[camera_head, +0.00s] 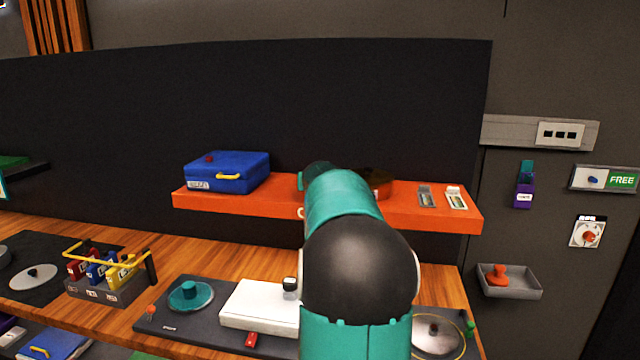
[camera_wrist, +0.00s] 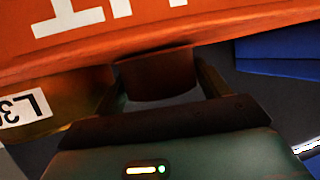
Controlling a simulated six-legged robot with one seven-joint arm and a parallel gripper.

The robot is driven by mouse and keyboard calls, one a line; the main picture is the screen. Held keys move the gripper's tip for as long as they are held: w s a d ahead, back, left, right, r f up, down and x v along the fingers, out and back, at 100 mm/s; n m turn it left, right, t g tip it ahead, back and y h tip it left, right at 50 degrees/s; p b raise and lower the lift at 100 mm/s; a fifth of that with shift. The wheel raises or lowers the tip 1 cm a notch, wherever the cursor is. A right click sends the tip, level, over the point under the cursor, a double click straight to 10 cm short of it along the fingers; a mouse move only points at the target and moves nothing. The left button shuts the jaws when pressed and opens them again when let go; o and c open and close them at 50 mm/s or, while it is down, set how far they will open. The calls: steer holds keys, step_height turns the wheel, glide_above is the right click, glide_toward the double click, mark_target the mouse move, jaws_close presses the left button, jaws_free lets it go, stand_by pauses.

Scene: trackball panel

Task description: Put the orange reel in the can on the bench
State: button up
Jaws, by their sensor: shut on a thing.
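My gripper (camera_wrist: 158,90) shows in the wrist view, its two fingers on either side of a dark reddish-brown thing (camera_wrist: 155,72) in shadow. It is shut on this thing; I cannot tell its full shape or whether it is the orange reel. An orange surface (camera_wrist: 190,35) with white lettering spans the view close beyond the fingers. In the head view my arm hides the gripper and whatever it holds. A brownish round thing (camera_head: 378,184) stands on the orange shelf, partly behind my arm. I cannot make out the can on the bench for certain.
The orange shelf (camera_head: 235,209) bears a blue box (camera_head: 228,173) and small cards at right. The wooden bench (camera_head: 150,262) below holds a caddy (camera_head: 105,288), a dark panel with a teal disc (camera_head: 190,295) and a white block (camera_head: 258,304). A wall tray (camera_head: 520,291) holds a small orange thing (camera_head: 496,275).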

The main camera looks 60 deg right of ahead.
steer(key=shift+a, duration=0.1)
steer(key=shift+f, duration=0.2)
steer(key=o, duration=0.7)
steer(key=shift+o, duration=0.2)
steer(key=shift+r, duration=0.2)
